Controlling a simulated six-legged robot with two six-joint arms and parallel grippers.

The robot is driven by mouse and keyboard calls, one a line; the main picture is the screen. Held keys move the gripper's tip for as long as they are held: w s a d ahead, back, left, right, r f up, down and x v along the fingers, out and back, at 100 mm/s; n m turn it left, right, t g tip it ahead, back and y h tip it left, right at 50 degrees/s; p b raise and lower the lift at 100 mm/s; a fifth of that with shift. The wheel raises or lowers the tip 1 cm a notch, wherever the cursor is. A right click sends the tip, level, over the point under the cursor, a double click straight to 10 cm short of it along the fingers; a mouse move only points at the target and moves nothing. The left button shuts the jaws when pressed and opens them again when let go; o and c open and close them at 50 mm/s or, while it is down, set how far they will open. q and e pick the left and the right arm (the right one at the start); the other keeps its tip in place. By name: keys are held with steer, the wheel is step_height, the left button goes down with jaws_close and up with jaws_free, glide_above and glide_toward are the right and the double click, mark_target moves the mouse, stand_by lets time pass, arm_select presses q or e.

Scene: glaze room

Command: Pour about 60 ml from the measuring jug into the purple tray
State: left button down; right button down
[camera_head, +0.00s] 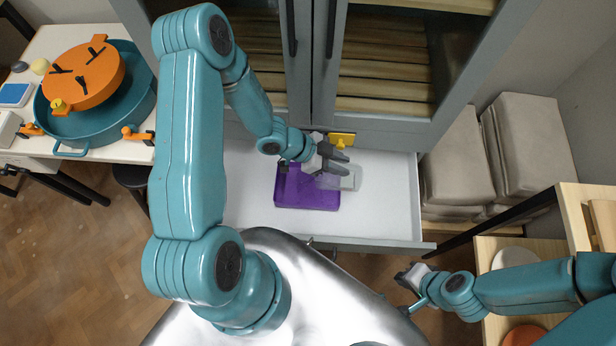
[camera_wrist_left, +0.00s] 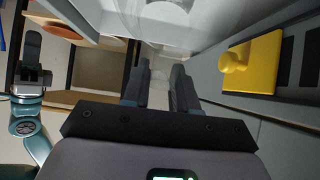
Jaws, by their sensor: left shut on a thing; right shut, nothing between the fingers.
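The purple tray (camera_head: 304,192) lies in the open white drawer. The clear measuring jug (camera_head: 348,180) is at the tray's right end, partly overlapping it in the head view; its clear body also shows at the top of the left wrist view (camera_wrist_left: 165,14). My left gripper (camera_head: 338,163) is shut on the jug. The fingers hide part of the jug, and I cannot tell its tilt or the liquid level. My right gripper (camera_head: 410,284) is shut and empty, in front of the drawer to the right; it also shows in the left wrist view (camera_wrist_left: 32,62).
A yellow block with a knob (camera_head: 342,138) is at the drawer's back, close to my left gripper. The drawer (camera_head: 385,205) is bare at its right. A cabinet (camera_head: 375,128) stands behind. A table with a teal pan (camera_head: 105,128) is left; cushions (camera_head: 455,165) are right.

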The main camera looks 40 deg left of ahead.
mark_target(359, 168)
arm_select(q)
steer(key=shift+w+d+f+g+y, duration=0.15)
steer(key=shift+w+d, duration=0.1)
steer(key=shift+d, duration=0.2)
steer(key=shift+w+d+f+g+y, duration=0.1)
steer(key=shift+w+d+g+y, duration=0.1)
steer(key=shift+d, duration=0.25)
steer(key=shift+w+d+r+g+y, duration=0.35)
steer(key=shift+w+d+r+y, duration=0.15)
steer(key=shift+d+y, duration=0.15)
steer(key=shift+w+d+f+y, duration=0.1)
steer(key=shift+d+f+y, duration=0.2)
steer(key=shift+y, duration=0.1)
steer(key=shift+w+d+g+y, duration=0.1)
steer(key=shift+w+g+y, duration=0.05)
steer(key=shift+g+y, duration=0.35)
steer(key=shift+w+d+r+p, duration=0.1)
steer(key=shift+w+d+p, duration=0.1)
steer(key=shift+p, duration=0.35)
steer(key=shift+d+y, duration=0.2)
steer(key=shift+y, duration=0.1)
steer(key=shift+s+a+g, duration=0.1)
steer(key=shift+a+g, duration=0.1)
steer(key=shift+g, duration=0.1)
